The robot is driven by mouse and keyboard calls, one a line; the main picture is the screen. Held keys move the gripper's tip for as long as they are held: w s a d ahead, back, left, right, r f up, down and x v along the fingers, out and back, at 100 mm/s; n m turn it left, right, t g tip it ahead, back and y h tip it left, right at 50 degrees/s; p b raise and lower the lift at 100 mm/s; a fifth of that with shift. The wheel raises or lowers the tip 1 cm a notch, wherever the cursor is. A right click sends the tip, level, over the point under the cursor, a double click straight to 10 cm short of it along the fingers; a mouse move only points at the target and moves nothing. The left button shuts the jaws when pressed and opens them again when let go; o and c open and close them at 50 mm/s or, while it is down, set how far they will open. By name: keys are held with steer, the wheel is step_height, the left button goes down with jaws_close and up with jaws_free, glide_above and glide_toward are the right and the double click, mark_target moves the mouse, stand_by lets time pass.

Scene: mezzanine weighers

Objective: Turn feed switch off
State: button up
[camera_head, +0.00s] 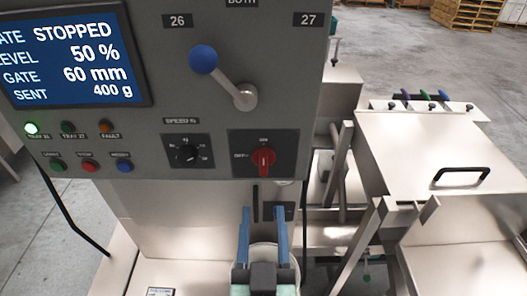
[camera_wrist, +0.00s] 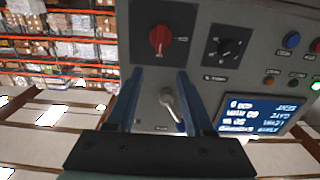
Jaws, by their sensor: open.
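The feed switch looks to be the red rotary knob (camera_head: 264,160) on a dark square plate (camera_head: 246,143) at the lower right of the grey control panel. Its handle stands about upright, toward the top label in the head view. The knob also shows in the wrist view (camera_wrist: 160,40), upper middle. My gripper (camera_head: 262,212) has two blue fingers, open and empty, below the knob in the head view. In the wrist view the fingers (camera_wrist: 155,75) point toward the panel, with the knob just beyond and between their tips. I see no contact with it.
A black speed dial (camera_head: 188,153) sits left of the knob. A lever with a blue ball (camera_head: 203,59) is above. The screen (camera_head: 75,55) reads STOPPED, 50 %, 60 mm, 400 g. Buttons (camera_head: 89,166) line the lower left. Metal bars and a handled steel cover (camera_head: 440,150) stand right.

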mark_target(264, 160)
steer(key=w+p, duration=0.5)
steer(key=w, duration=0.6)
steer(key=shift+w+r, duration=0.1)
steer(key=shift+w, duration=0.65)
steer(key=shift+c, duration=0.3)
jaws_close()
